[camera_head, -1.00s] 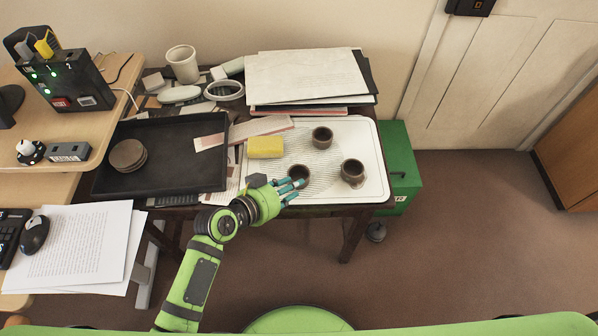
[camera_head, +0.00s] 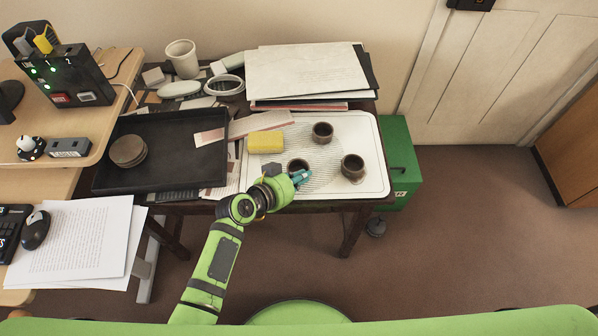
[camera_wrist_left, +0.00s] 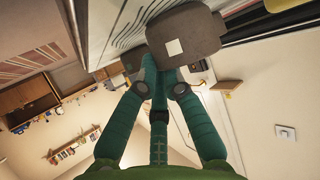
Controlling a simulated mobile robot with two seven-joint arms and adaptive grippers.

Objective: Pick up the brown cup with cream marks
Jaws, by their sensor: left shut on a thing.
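Three small dark brown cups are on the white board: one near left (camera_head: 297,165), one at the back (camera_head: 322,132) and one at the right (camera_head: 353,167). My left gripper (camera_head: 301,177) is at the near-left cup, shut on it and hiding its front side. In the left wrist view, a brown cup with a square cream mark (camera_wrist_left: 187,36) is close against the teal fingers (camera_wrist_left: 163,78). A darker cup part (camera_wrist_left: 132,60) shows behind the fingers. Marks on the other cups are not readable in the head view. My right gripper is not in view.
A yellow sponge (camera_head: 265,144) lies left of the cups on the white board (camera_head: 372,140). A black tray (camera_head: 185,170) with brown discs (camera_head: 128,151) is further left. Stacked papers (camera_head: 305,72) and a white pot (camera_head: 182,58) are behind. A green box (camera_head: 402,165) stands right.

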